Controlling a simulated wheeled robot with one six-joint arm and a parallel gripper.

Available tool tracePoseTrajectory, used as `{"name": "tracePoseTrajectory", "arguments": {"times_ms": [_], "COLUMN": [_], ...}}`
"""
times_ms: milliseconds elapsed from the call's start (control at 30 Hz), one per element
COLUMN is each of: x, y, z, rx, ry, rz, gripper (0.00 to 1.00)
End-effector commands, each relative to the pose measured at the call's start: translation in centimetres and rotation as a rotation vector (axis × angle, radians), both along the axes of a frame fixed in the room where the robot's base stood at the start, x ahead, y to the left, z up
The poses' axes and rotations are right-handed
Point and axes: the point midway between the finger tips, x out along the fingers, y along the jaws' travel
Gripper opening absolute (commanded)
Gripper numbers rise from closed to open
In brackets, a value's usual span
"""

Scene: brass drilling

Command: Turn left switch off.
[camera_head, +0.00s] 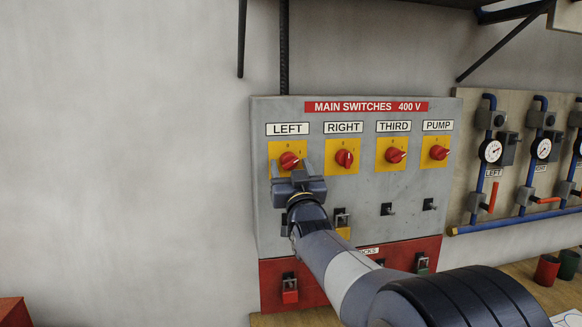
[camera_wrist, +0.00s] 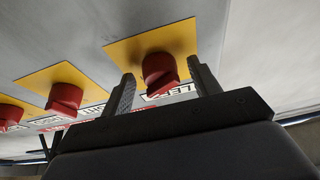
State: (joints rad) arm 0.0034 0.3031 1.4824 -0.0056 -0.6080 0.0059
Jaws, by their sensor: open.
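The left switch (camera_head: 289,160) is a red rotary knob on a yellow plate under the label LEFT, on the grey MAIN SWITCHES 400 V panel (camera_head: 440,220). My gripper (camera_head: 291,168) is open at this knob, with its fingers pointing at the panel. In the wrist view the red knob (camera_wrist: 159,72) stands between the two open fingers (camera_wrist: 163,92). The fingers appear apart from it on both sides. My gripper hides the lower part of the yellow plate in the head view.
The RIGHT (camera_head: 344,158), THIRD (camera_head: 395,155) and PUMP (camera_head: 438,152) knobs sit in a row to the right. Padlocks hang below, one on a hasp (camera_head: 342,222) and others on a red strip (camera_head: 400,254). Gauges and blue pipes (camera_head: 487,150) stand further right. The wall at left is bare.

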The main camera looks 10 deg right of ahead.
Motion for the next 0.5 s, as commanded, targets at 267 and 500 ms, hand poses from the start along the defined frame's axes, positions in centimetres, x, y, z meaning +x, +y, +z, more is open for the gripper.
{"name": "tracePoseTrajectory", "arguments": {"times_ms": [267,500], "x": [-0.02,-0.03], "y": [0.00,-0.01], "z": [-0.04,-0.04], "rx": [0.000,0.000], "ry": [0.000,0.001], "rz": [0.000,0.000], "gripper": [0.48,0.28]}}
